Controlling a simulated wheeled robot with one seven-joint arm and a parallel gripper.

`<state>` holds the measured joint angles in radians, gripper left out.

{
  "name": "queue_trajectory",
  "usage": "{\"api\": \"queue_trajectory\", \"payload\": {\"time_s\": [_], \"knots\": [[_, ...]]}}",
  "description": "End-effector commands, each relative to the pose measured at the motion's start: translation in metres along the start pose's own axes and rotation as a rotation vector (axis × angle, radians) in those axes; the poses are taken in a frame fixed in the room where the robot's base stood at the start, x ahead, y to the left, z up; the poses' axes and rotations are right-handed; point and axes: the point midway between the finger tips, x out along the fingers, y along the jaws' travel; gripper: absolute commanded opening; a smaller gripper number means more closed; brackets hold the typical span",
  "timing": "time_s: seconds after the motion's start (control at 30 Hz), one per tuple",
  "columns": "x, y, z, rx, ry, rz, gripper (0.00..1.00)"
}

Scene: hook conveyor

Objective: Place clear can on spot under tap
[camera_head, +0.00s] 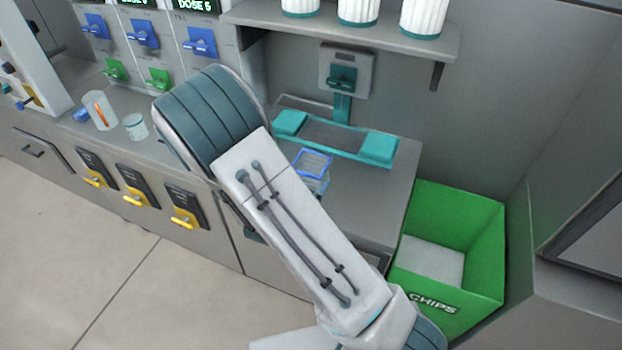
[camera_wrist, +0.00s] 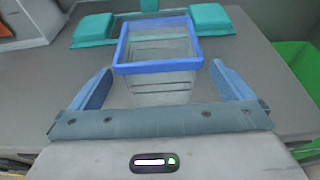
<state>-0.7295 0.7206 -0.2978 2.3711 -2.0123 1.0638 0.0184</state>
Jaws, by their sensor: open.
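A clear square can with a blue rim (camera_head: 312,163) stands on the counter in front of a teal fixture; it also shows in the wrist view (camera_wrist: 158,68). My gripper (camera_wrist: 161,67) is open, with one blue finger to each side of the can and visible gaps. It does not hold the can. In the head view my arm hides most of the gripper. Blue-handled taps (camera_head: 201,41) line the back left, with green handles (camera_head: 158,79) below. The spot under them is partly hidden by my arm.
A clear cup with something orange inside (camera_head: 98,109) and a small pale cup (camera_head: 136,126) stand on the left counter. The teal fixture (camera_head: 378,148) is behind the can. White ribbed cups (camera_head: 424,17) sit on a shelf above. A green chips bin (camera_head: 462,205) is at right.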

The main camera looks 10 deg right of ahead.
Motion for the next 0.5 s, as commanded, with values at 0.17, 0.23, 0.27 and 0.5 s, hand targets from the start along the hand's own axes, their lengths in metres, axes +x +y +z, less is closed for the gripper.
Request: {"api": "queue_trajectory", "payload": {"time_s": [0.17, 0.23, 0.27, 0.5], "knots": [[0.011, 0.000, 0.001, 0.001, -0.001, -0.001, 1.00], [0.016, 0.000, 0.001, 0.000, -0.001, -0.002, 1.00], [0.019, 0.000, 0.001, 0.000, -0.001, -0.002, 1.00], [0.050, 0.001, -0.001, 0.000, -0.001, -0.003, 1.00]]}}
